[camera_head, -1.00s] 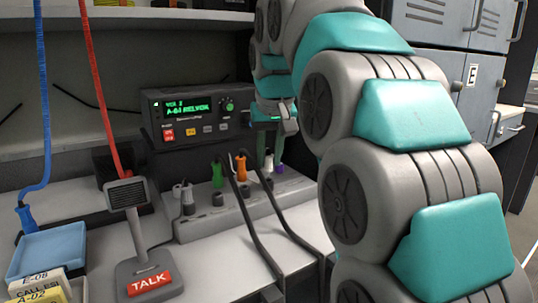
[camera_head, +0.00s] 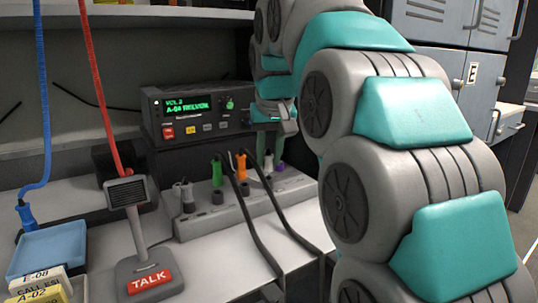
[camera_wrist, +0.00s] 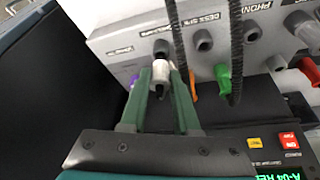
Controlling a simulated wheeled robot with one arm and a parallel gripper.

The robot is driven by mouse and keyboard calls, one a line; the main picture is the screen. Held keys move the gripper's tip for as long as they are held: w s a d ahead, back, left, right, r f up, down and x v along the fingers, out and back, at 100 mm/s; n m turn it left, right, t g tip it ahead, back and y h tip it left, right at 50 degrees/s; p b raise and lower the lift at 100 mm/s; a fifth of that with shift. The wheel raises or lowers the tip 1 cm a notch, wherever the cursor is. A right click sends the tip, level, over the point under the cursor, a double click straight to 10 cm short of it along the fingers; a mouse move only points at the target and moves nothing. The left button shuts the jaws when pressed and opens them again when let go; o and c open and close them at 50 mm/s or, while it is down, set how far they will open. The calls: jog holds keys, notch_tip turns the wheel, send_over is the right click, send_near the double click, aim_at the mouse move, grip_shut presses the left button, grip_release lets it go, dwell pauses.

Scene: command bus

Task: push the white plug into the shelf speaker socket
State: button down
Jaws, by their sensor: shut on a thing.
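The white plug (camera_wrist: 160,71) sits between the green fingers of my gripper (camera_wrist: 162,82), which is shut on it. In the wrist view it is just beside a grey round socket (camera_wrist: 160,47) on the socket strip. I cannot tell whether the plug's tip is in a socket. In the head view the white plug (camera_head: 268,166) shows below my gripper (camera_head: 268,153), over the right half of the grey socket strip (camera_head: 215,222). The small labels by the sockets are too blurred to tell which is the shelf speaker socket.
Green (camera_wrist: 223,78), orange (camera_wrist: 194,82) and purple (camera_head: 280,171) plugs stand close beside the white one. Black cables (camera_head: 250,219) run across the strip. A radio (camera_head: 195,112) stands behind it, and a TALK microphone (camera_head: 146,272) stands at front left.

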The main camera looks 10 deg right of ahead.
jog(key=shift+f+b, duration=0.4)
jog(key=shift+f, duration=0.7)
dwell(1.1)
jog(key=c, duration=0.6)
grip_release()
jog(key=shift+o, duration=0.2)
jog(key=shift+r, duration=0.15)
jog(key=shift+r+p, duration=1.4)
jog(key=shift+r, duration=2.5)
